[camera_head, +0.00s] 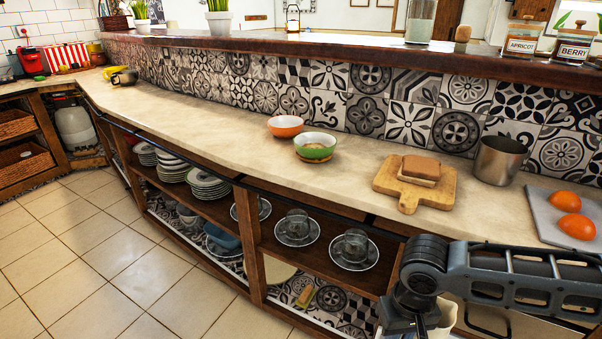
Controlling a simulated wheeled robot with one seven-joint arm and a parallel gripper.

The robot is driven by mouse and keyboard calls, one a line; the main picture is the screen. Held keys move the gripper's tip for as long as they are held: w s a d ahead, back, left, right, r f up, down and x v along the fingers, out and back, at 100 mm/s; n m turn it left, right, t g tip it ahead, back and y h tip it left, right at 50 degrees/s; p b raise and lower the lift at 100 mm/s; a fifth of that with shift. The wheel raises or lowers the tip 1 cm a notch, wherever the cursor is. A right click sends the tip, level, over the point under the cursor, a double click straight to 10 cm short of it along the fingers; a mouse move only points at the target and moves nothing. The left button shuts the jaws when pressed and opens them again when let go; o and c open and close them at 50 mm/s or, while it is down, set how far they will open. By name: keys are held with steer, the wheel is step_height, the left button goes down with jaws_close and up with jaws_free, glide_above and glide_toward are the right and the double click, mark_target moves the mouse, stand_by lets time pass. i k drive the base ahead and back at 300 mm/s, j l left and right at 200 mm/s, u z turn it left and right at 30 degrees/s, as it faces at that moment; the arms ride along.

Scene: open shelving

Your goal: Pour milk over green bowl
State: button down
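My gripper (408,325) is at the bottom edge, low in front of the counter and well to the right of the bowl. Its fingertips are cut off or hidden, so its opening does not show. A pale cream object (443,318) shows partly behind my wrist; I cannot tell whether it is the milk or whether I hold it. No other milk container is identifiable.
An orange bowl (285,126) stands just behind the green bowl. To the right are a wooden board (440,190) with bread, a metal cup (498,160) and a tray (545,215) with orange fruits. Shelves below hold dishes.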

mark_target(314, 145)
steer(key=i+j, duration=0.15)
steer(key=j, duration=0.25)
steer(key=i+j, duration=0.1)
steer(key=j, duration=0.3)
steer(key=i+j, duration=0.15)
steer(key=j, duration=0.2)
steer(key=i+j, duration=0.15)
steer(key=j, duration=0.25)
steer(key=i+j, duration=0.1)
steer(key=j, duration=0.3)
steer(key=i+j, duration=0.15)
steer(key=j, duration=0.25)
steer(key=i+j, duration=0.15)
steer(key=j, duration=0.25)
steer(key=l+z, duration=0.05)
